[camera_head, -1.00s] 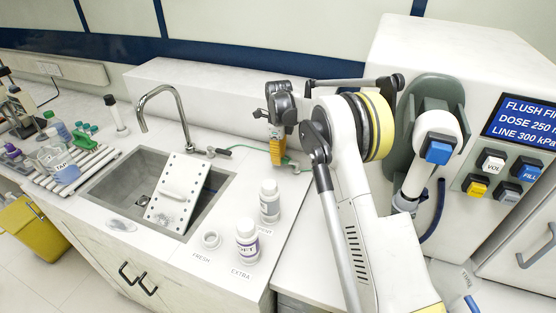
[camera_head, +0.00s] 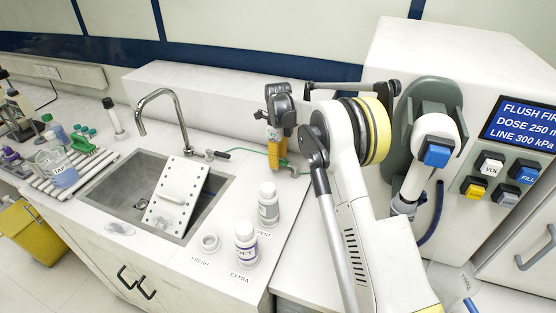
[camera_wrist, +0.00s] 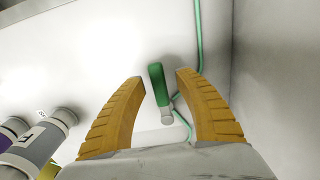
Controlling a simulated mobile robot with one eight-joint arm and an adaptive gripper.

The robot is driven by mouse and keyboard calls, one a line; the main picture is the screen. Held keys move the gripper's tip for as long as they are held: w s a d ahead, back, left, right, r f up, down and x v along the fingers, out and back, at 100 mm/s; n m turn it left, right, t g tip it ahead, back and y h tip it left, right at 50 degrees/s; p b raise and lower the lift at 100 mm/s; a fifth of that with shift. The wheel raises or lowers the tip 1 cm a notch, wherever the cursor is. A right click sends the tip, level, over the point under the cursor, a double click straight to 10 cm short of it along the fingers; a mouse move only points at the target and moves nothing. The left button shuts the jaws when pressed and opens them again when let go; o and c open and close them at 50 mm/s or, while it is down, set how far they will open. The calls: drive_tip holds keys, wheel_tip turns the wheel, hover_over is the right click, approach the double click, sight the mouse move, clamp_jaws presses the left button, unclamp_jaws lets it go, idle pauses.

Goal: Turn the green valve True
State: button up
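The green valve shows in the wrist view as a green handle (camera_wrist: 158,86) with a pale rounded end, pointing up the picture between my fingertips. A thin green tube runs beside it. My gripper (camera_wrist: 160,76) is open, with one yellow ribbed finger on each side of the handle and a visible gap to both. I cannot tell how deep the handle sits between them. In the head view my gripper (camera_head: 275,160) points down at the back right of the sink counter and hides most of the valve.
Two white bottles (camera_head: 268,204) (camera_head: 245,244) stand in front of my gripper. The sink (camera_head: 212,207), with a perforated white plate (camera_head: 177,196) and tap (camera_head: 158,95), lies to the left. A white machine (camera_head: 440,70) with buttons stands right of my arm.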

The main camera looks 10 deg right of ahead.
drive_tip(key=shift+r, duration=0.1)
wheel_tip(320, 180, up, 12)
idle(0.5)
